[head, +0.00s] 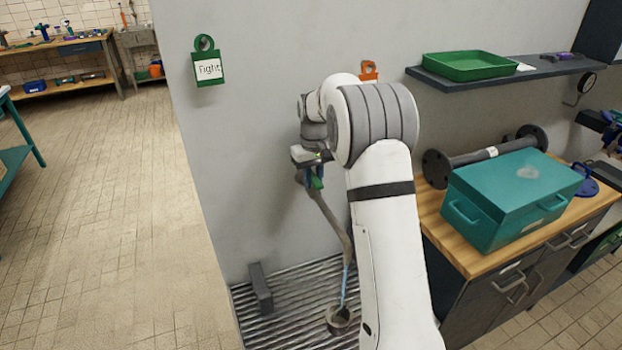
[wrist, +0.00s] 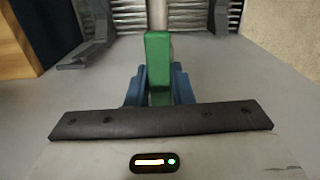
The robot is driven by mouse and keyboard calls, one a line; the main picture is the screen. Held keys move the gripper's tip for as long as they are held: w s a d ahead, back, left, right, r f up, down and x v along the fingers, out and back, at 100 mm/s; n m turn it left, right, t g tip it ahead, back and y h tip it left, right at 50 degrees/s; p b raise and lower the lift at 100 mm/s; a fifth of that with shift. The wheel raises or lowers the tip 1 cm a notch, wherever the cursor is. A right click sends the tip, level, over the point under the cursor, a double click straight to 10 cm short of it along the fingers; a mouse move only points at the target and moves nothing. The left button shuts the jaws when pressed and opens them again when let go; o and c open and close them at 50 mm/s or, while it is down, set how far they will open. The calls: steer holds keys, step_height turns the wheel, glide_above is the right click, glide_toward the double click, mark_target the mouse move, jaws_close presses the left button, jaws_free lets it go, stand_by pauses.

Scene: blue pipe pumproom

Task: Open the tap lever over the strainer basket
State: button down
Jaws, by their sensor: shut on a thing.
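The green tap lever (wrist: 158,55) stands between the blue fingers of my gripper (wrist: 158,88) in the wrist view. The fingers are shut on it, one on each side. In the head view my gripper (head: 314,180) is at the grey wall, with a bit of green showing at it. A grey-brown spout (head: 330,218) slants down from there. A thin light-blue streak (head: 346,282), perhaps water, runs from its lower end toward the small round strainer basket (head: 340,320) on the ribbed drain surface (head: 295,300). My arm hides part of the tap.
A dark upright bracket (head: 261,288) stands left of the basket. At right, a wooden-topped cabinet (head: 450,245) holds a teal toolbox (head: 515,195) and a flanged pipe (head: 490,155). A shelf (head: 545,71) with a green tray (head: 468,66) is above. Open floor lies at left.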

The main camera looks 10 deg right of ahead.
mark_target(314, 176)
steer(key=shift+w+r, duration=0.15)
steer(key=shift+r, duration=0.05)
steer(key=c, duration=1.3)
jaws_free()
steer(key=shift+f, duration=0.15)
step_height(314, 176, up, 8)
steer(key=shift+f+b, duration=0.25)
steer(key=shift+b, duration=0.2)
steer(key=shift+r, duration=0.15)
